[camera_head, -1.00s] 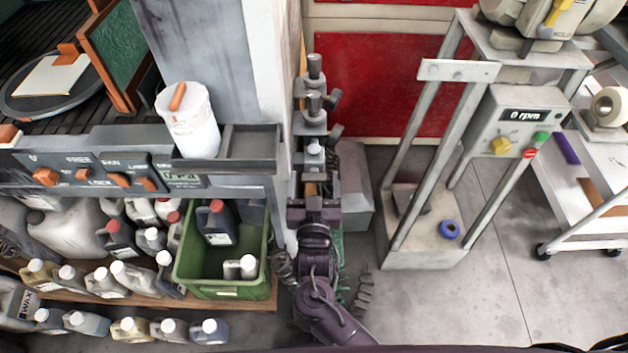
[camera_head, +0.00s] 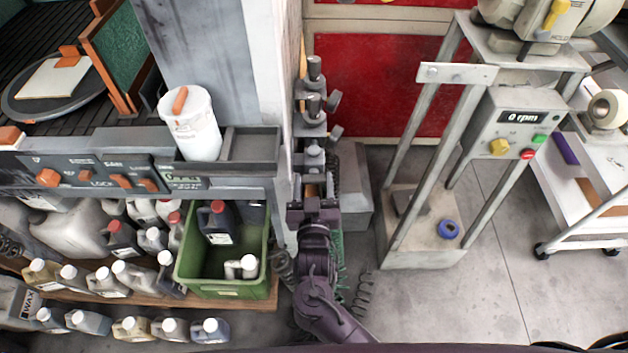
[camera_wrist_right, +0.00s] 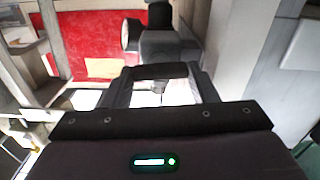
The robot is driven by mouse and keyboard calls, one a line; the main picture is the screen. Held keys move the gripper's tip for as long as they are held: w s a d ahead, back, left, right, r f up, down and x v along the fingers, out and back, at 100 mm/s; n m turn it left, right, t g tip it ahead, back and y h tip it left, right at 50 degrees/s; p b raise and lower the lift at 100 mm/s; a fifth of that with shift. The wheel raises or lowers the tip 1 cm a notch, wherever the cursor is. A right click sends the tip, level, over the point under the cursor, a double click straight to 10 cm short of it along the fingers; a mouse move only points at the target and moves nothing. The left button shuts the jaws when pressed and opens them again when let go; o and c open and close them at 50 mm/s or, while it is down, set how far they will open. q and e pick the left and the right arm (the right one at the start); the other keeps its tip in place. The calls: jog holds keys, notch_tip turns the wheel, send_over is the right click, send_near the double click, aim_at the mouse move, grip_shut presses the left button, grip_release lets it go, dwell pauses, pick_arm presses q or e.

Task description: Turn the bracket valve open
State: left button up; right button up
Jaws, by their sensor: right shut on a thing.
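The bracket valve (camera_head: 314,158) is a grey fitting low on the side of the grey column. Other metal fittings with knobs rise above it. My right gripper (camera_head: 312,190) comes up from below and is shut at the valve's lower end, with a small orange-brown patch showing between its fingers. In the right wrist view, the fingers of my right gripper (camera_wrist_right: 160,78) close on the two ends of a dark crossbar, the valve's handle (camera_wrist_right: 160,71). A dark grey valve body (camera_wrist_right: 165,42) stands beyond it. The handle's exact angle is hard to tell. My left gripper is out of view.
A grey column (camera_head: 225,60) stands left of the valve, with a shelf holding a white tub (camera_head: 190,122). A green crate (camera_head: 225,292) and several bottles sit lower left. A metal stand (camera_head: 425,258) is to the right, with bare floor in front.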

jog(key=n+p, duration=0.2)
jog(key=n, duration=0.1)
jog(key=shift+a+r+p, duration=0.1)
jog(key=shift+r+p, duration=0.1)
jog(key=shift+p, duration=0.1)
jog(key=n+p, duration=0.2)
jog(key=n, duration=0.2)
jog(key=shift+f+n+p, duration=0.1)
jog(key=shift+n+p, duration=0.25)
jog(key=shift+n, duration=0.05)
jog(key=n+p, duration=0.2)
jog(key=n, duration=0.2)
jog(key=shift+a+f+n, duration=0.1)
jog(key=shift+n, duration=0.2)
jog(key=n+p, duration=0.1)
jog(key=n, duration=0.3)
jog(key=shift+f+p, duration=0.15)
jog(key=shift+p, duration=0.15)
jog(key=o, duration=1)
